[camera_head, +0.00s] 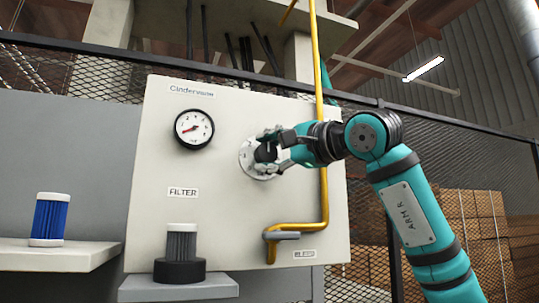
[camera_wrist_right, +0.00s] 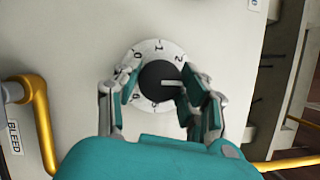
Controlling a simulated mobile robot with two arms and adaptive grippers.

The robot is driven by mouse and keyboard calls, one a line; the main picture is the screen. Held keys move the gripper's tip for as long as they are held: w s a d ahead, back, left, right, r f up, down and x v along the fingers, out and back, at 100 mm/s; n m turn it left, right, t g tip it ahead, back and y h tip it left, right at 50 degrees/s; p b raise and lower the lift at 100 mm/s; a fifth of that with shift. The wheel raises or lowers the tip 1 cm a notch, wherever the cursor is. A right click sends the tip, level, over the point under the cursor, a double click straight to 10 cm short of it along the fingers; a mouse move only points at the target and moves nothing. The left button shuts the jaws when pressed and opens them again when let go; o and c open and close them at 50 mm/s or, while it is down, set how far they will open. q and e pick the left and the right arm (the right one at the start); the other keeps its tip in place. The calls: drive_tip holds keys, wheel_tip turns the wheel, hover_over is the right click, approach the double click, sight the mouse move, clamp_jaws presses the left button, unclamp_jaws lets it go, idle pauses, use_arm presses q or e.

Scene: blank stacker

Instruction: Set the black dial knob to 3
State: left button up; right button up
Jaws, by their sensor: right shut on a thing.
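The black dial knob (camera_head: 264,153) sits on a white round dial plate (camera_head: 248,168) on the pale panel. In the right wrist view the knob (camera_wrist_right: 155,76) has a white pointer line aimed to the right, past the 2 mark. The mark at the pointer's end is hidden by a finger. My right gripper (camera_head: 269,150) is shut on the knob, with its fingers on either side of it in the wrist view (camera_wrist_right: 157,90). My left gripper is not in view.
A gauge (camera_head: 194,129) is on the panel (camera_head: 225,215) left of the dial. A yellow pipe (camera_head: 323,200) runs down right of the dial, behind my right arm. A grey filter (camera_head: 181,243) stands below; a blue filter (camera_head: 50,218) stands on a left ledge.

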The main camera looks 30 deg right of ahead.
drive_tip(key=o, duration=1.2)
drive_tip(key=shift+w, duration=0.1)
drive_tip(key=shift+s, duration=0.25)
drive_tip(key=s, duration=0.3)
drive_tip(key=s+d, duration=0.1)
drive_tip(key=s, duration=0.3)
drive_tip(key=s+f, duration=0.1)
drive_tip(key=s, duration=0.3)
drive_tip(key=shift+s+d, duration=0.2)
drive_tip(key=shift+d, duration=0.2)
